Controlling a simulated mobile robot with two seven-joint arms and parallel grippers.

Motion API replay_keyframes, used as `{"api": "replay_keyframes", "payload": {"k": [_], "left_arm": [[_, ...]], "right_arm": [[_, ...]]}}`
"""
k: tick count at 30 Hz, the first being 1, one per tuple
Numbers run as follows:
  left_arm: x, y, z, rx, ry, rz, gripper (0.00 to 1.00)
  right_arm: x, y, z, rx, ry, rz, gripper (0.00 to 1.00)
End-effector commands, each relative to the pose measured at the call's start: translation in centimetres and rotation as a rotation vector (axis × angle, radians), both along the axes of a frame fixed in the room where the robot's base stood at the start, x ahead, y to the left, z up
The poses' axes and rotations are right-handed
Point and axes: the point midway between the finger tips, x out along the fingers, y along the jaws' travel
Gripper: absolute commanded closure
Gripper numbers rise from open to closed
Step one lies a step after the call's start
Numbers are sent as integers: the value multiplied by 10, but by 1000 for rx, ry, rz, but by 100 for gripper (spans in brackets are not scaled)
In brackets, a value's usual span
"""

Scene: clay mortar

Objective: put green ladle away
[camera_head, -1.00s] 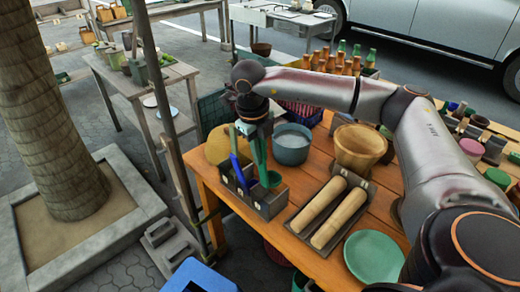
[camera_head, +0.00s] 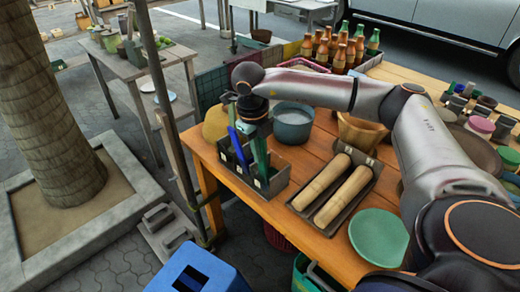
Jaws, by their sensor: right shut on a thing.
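The green ladle (camera_head: 261,158) is upright, with its lower end down in the right compartment of a dark grey divided holder (camera_head: 278,181) near the table's left corner. Its bowl is hidden by the holder's wall. My right gripper (camera_head: 254,128) comes down from above and is shut on the ladle's upper part. A blue utensil (camera_head: 236,146) stands in the holder just left of the ladle. My left gripper is not in view.
A blue-grey pot (camera_head: 293,125) stands close behind the holder. A grey tray with two wooden rolling pins (camera_head: 340,195) is to the right, with a green plate (camera_head: 378,237) beyond. Bottles (camera_head: 340,50) stand at the back. A blue bin (camera_head: 195,272) is below.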

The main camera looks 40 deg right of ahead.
Motion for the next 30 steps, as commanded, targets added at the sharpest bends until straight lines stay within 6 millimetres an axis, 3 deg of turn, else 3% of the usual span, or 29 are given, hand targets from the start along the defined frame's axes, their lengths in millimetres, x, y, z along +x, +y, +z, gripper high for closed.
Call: {"api": "replay_keyframes", "payload": {"k": [14, 15, 24, 30], "left_arm": [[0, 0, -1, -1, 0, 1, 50], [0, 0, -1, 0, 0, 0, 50], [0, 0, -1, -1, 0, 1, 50], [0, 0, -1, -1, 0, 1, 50]], "right_arm": [[0, 0, -1, 0, -1, 0, 100], [0, 0, -1, 0, -1, 0, 86], [0, 0, -1, 0, -1, 0, 53], [0, 0, -2, 0, 0, 0, 53]]}}
